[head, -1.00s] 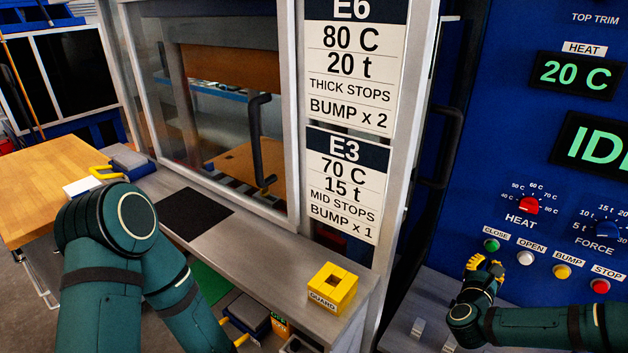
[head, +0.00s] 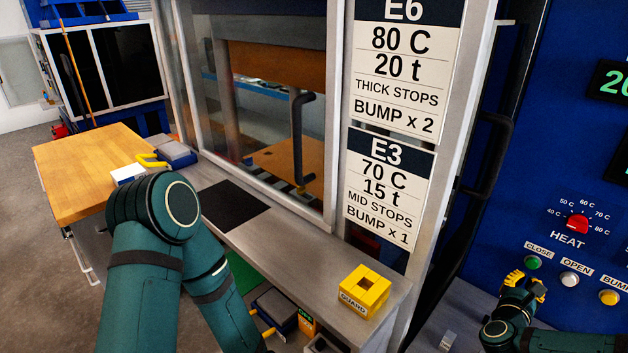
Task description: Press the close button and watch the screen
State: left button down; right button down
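The green close button (head: 533,262) sits on the blue panel (head: 530,170) at the right, under its CLOSE label. My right gripper (head: 525,284) is just below and in front of it, with yellow fingertips pointing up toward the panel. I cannot tell whether the fingertips touch the button or how far apart they are. The screen (head: 612,82) is cut by the right edge, and only the start of a green "20" shows. My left arm (head: 165,240) fills the lower left, and its gripper is not clearly visible.
A white open button (head: 569,279) and a yellow bump button (head: 609,297) sit close to the right of the close button. The red heat knob (head: 577,223) is above. A yellow guard block (head: 364,291) stands on the grey ledge (head: 290,260). A glazed press door (head: 265,110) is behind.

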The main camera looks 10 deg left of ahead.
aim_at(531, 265)
jog(key=shift+w, duration=0.1)
dwell(0.3)
jog(key=shift+b+x, duration=1.25)
jog(key=shift+x, duration=1.85)
jog(key=v, duration=0.6)
jog(key=shift+b, duration=0.3)
jog(key=shift+s+a+f, duration=0.1)
jog(key=shift+s+a, duration=0.05)
jog(key=shift+s, duration=0.1)
dwell(3.1)
